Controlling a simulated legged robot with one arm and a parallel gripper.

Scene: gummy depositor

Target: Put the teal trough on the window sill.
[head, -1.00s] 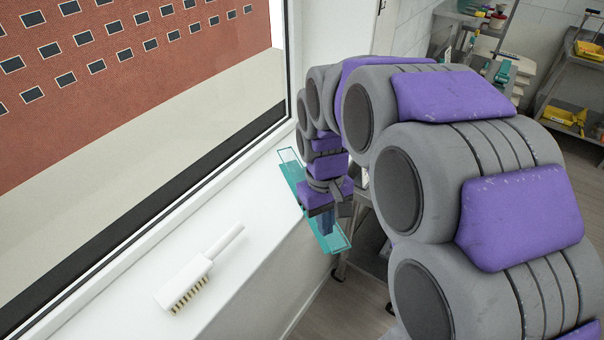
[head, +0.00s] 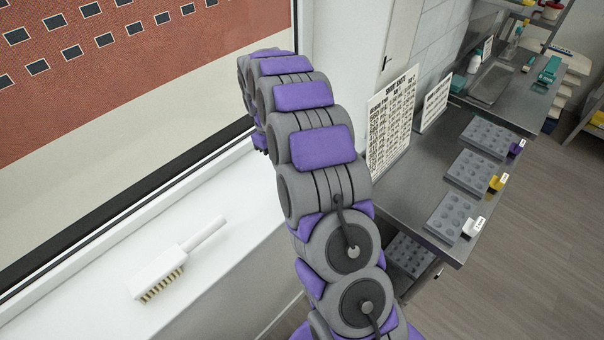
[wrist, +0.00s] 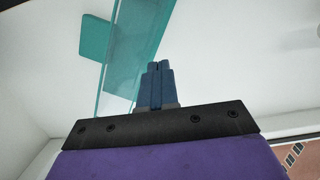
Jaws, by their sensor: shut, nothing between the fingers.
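The teal trough (wrist: 121,50) shows in the upper left of the wrist view as translucent teal panels. It appears to lie against a white surface, but I cannot tell how much of it is supported. My gripper (wrist: 158,66) has its blue fingers together with nothing between them, just right of the trough in that picture. I cannot tell whether they touch it. In the head view the trough is not visible, and my arm hides the gripper. The white window sill (head: 75,312) runs along the window at the left.
A white brush (head: 158,270) lies on the sill nearer to me. Right of my arm, a metal bench (head: 405,190) carries grey mould trays (head: 450,216) and a printed sign (head: 391,125). The sill around the brush is clear.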

